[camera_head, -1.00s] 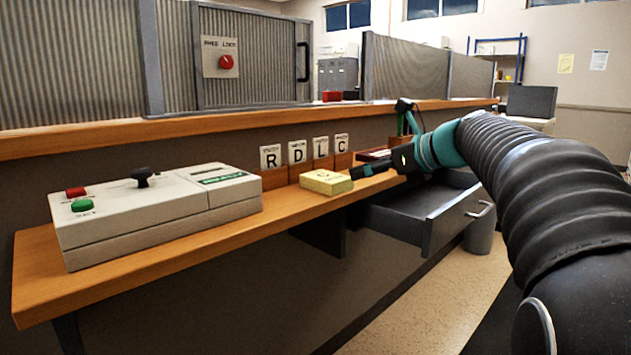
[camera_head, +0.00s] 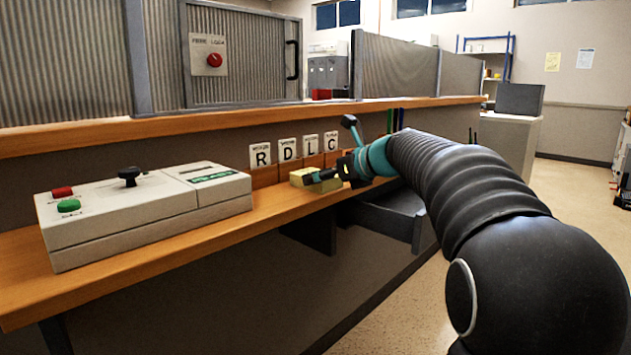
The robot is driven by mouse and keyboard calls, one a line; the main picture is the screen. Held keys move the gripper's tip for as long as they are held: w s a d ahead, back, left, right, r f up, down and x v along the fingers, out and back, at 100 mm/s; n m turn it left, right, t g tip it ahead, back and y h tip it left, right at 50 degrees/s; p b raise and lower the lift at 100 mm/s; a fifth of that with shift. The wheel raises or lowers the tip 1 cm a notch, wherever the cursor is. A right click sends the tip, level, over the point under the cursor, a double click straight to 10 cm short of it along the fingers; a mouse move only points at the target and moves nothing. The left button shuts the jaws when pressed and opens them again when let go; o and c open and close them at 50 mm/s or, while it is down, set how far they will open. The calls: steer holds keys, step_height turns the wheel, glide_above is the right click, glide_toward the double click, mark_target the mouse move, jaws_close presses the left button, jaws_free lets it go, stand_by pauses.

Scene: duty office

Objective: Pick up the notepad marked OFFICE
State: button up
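A yellow notepad-like block (camera_head: 300,179) lies on the wooden desk, in front of the letter cards; any marking on it is too small to read. My gripper (camera_head: 317,177) reaches in from the right. Its dark fingers overlap the block in the picture and hide part of its top and right side. I cannot tell whether the fingers touch it or straddle it, nor how wide apart they are.
A grey console (camera_head: 145,212) with red and green buttons and a black knob stands on the desk at left. Cards marked R, D, L, C (camera_head: 260,155) stand behind the block. An open drawer (camera_head: 392,215) hangs under the desk, partly behind my arm.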

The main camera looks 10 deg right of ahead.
steer(key=x, duration=0.2)
steer(key=shift+w+a+f, duration=0.15)
steer(key=shift+w+a, duration=0.05)
steer(key=c, duration=1.2)
steer(key=shift+f, duration=0.1)
steer(key=shift+c, duration=0.2)
